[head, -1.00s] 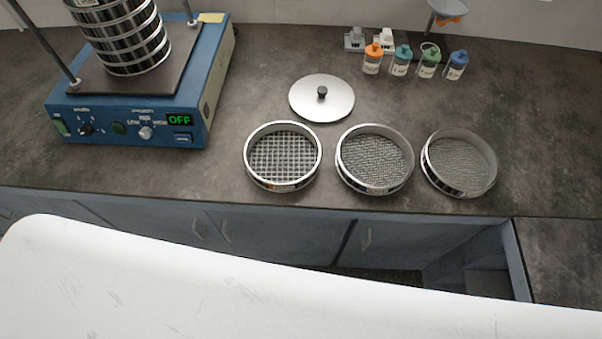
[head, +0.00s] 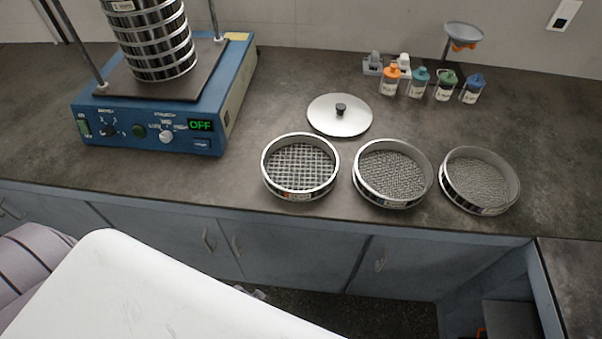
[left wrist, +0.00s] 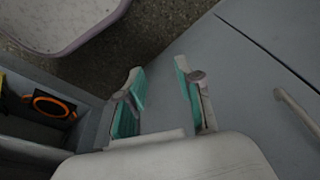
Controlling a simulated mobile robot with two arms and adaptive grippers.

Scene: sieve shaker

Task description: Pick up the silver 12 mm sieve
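Three round metal sieves lie in a row on the dark worktop in the head view. The left one (head: 300,166) has the coarsest mesh, the middle one (head: 393,173) a finer mesh, and the right one (head: 479,181) the finest. I cannot read their labels, so I cannot tell which is 12 mm by marking. My left gripper (left wrist: 161,92) shows in the left wrist view with its teal-padded fingers apart and nothing between them. It is away from the sieves, by the cabinet fronts. My right gripper is in neither view.
A blue sieve shaker (head: 150,110) carrying a stack of sieves (head: 152,40) stands at the left; its display reads OFF. A silver lid (head: 339,115) lies behind the sieves. Several small bottles (head: 418,82) stand at the back. Cabinets (head: 300,245) run below the worktop edge.

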